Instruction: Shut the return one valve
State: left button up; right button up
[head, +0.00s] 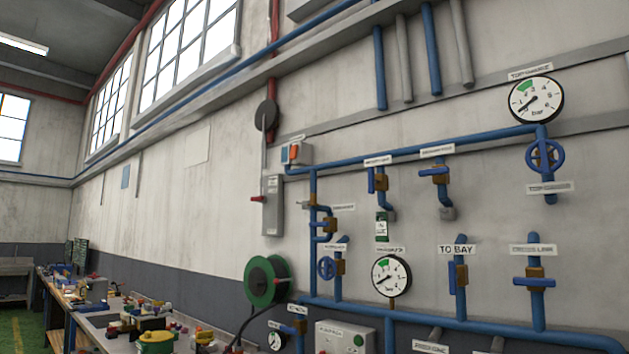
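Several valves with blue handles sit on blue pipes on the wall. None of their labels can be read surely as return one. In the upper row are a valve with its handle along the pipe (372,181) and a valve with its handle across (434,172). Lower right are the TO BAY valve (459,278), handle upright, and a valve with a level handle (534,282). At left are a level-handled valve (322,224) and a round handwheel (326,268). Another handwheel (544,155) hangs under the top gauge. Neither of my grippers is in view.
A large gauge (536,100) and a middle gauge (391,276) are on the wall. A green hose reel (267,281) and a grey switch box (273,205) are left of the pipes. A cluttered workbench (100,318) runs along the wall at lower left.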

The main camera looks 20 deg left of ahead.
aim_at(371, 170)
jog(key=u, duration=0.9)
jog(key=i, duration=2.15)
jog(key=z, duration=1.25)
jog(key=i, duration=0.25)
jog(key=z, duration=0.15)
